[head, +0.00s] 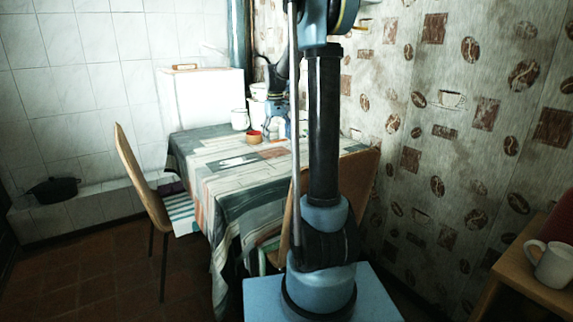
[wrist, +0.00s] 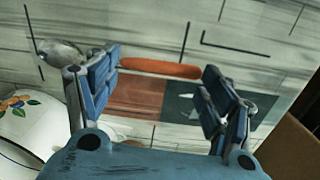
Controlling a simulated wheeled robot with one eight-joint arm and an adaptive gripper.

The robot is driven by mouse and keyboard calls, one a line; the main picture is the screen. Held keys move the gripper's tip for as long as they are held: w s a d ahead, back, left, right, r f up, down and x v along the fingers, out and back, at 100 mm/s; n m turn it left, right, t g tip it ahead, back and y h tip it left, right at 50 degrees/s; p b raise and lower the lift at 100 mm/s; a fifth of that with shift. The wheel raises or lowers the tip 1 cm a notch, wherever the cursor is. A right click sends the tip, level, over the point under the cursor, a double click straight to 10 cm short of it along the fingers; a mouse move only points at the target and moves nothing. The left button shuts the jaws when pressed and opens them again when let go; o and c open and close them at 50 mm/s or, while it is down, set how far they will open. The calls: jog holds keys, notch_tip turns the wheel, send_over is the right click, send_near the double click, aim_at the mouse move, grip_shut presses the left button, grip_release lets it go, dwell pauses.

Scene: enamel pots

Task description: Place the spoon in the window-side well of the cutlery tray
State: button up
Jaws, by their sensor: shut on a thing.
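The spoon appears in the wrist view with a grey bowl (wrist: 60,52) outside my left finger and an orange handle (wrist: 160,68) between the fingers. The left finger hides part of the neck. In the head view my gripper (head: 277,120) is over the far part of the table, partly behind my arm. The spoon cannot be made out there. I cannot identify the cutlery tray or its window-side well in either view.
A patterned cloth covers the table (head: 215,180). A white mug (head: 240,119) and a small orange-red bowl (head: 253,137) stand near my gripper. A flowered white vessel (wrist: 25,120) is close at lower left in the wrist view. A chair (head: 140,170) stands left of the table.

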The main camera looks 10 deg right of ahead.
aim_at(278, 164)
notch_tip(278, 164, down, 10)
dwell(0.6)
jog(key=o, duration=1.1)
